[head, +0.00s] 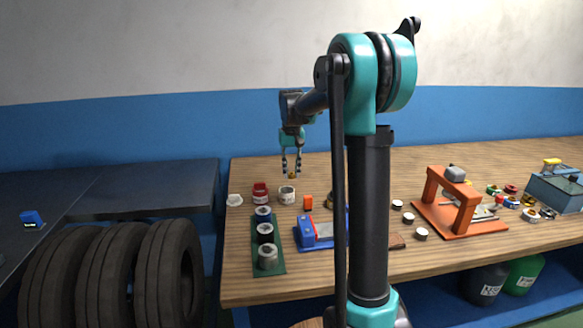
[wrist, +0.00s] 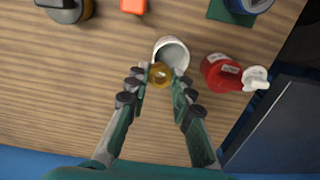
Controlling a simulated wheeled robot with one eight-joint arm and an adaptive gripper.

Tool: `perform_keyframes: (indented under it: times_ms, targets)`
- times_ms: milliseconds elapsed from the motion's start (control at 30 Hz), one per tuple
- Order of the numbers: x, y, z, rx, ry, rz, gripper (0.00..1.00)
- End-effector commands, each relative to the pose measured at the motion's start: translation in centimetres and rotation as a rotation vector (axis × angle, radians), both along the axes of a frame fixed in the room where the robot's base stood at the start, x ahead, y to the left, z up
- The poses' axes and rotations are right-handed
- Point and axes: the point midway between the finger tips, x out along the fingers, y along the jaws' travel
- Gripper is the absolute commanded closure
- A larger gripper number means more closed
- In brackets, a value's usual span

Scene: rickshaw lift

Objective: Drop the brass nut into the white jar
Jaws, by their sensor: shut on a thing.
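The brass nut (wrist: 160,74) is a small golden ring held between the fingertips of my gripper (wrist: 161,77), which is shut on it. In the head view the nut (head: 291,175) shows between the fingers of my gripper (head: 291,168), above the bench. The white jar (wrist: 172,50) stands open on the bench; in the wrist view the nut overlaps the near edge of its rim. In the head view the jar (head: 287,195) is just below the gripper, with a gap between nut and jar.
An orange block (head: 308,202) and a green tray (head: 280,262) with several jars are nearby. A blue vise-like tool (head: 306,232) and an orange press (head: 462,214) stand farther right.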

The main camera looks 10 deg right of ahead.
Motion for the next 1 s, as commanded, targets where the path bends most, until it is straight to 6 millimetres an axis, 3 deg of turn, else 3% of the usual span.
perform_keyframes:
  times_ms: [167, 200, 400, 767, 1000]
  targets:
    - [0.0, 0.0, 0.0, 0.0, 0.0, 0.0, 1.0]
    - [0.0, 0.0, 0.0, 0.0, 0.0, 0.0, 0.75]
    - [0.0, 0.0, 0.0, 0.0, 0.0, 0.0, 0.53]
    - [0.0, 0.0, 0.5, 0.0, 0.0, 0.0, 0.53]
    - [0.0, 0.0, 4.4, 0.0, 0.0, 0.0, 0.53]
